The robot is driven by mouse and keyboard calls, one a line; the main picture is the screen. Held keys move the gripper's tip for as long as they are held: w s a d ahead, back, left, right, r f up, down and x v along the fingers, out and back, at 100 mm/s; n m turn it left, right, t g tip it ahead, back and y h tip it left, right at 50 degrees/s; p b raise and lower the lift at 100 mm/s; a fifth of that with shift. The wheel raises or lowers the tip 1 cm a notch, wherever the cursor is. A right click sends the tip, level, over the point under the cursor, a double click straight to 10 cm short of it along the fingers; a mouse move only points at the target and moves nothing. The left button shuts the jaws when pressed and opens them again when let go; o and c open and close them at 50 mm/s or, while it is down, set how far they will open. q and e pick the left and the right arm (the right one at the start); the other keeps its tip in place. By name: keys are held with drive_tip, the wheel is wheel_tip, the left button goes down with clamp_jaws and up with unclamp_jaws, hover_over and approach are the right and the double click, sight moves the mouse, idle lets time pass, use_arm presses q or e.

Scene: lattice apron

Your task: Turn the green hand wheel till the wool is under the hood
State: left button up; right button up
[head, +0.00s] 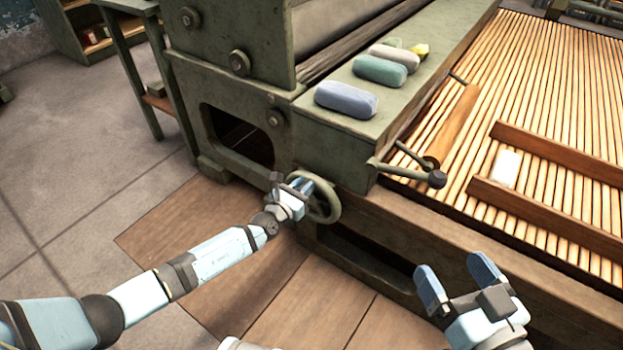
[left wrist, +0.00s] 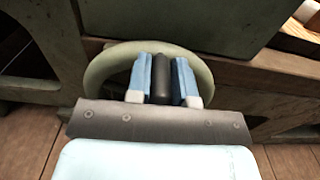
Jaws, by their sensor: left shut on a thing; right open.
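The green hand wheel (head: 327,209) sits low on the side of the green machine and shows in the left wrist view (left wrist: 100,67). My left gripper (head: 299,189) is at the wheel. In the left wrist view its blue fingers (left wrist: 161,80) are shut on the wheel's dark handle (left wrist: 161,70). A small white block, which looks like the wool (head: 507,168), lies on the slatted lattice (head: 455,190) between two wooden rails. I cannot tell for sure which part is the hood. My right gripper (head: 456,268) is open and empty, low in front of the machine.
Several rounded blue, green and yellow bundles (head: 346,99) lie on the machine's green top. A lever with a dark knob (head: 437,179) juts out right of the wheel. Wooden rails (head: 550,218) lie across the lattice.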

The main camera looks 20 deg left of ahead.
sight(331, 197)
use_arm(q)
drive_tip(key=shift+s+d+f, duration=0.15)
drive_tip(key=shift+s+d, duration=0.05)
drive_tip(key=shift+d, duration=0.4)
drive_tip(key=shift+s+d+f, duration=0.1)
drive_tip(key=shift+s+d, duration=0.1)
drive_tip(key=shift+d, duration=0.4)
drive_tip(key=shift+s+d+f, duration=0.15)
drive_tip(key=shift+s+d, duration=0.05)
drive_tip(key=shift+d, duration=0.4)
drive_tip(key=shift+s+d+f+b, duration=0.25)
drive_tip(key=shift+d+f+b, duration=0.1)
drive_tip(key=shift+d+f, duration=0.25)
drive_tip(key=shift+s+d+f+b, duration=0.2)
drive_tip(key=shift+d+f+b, duration=0.1)
drive_tip(key=shift+d+f, duration=0.25)
drive_tip(key=shift+d, duration=0.25)
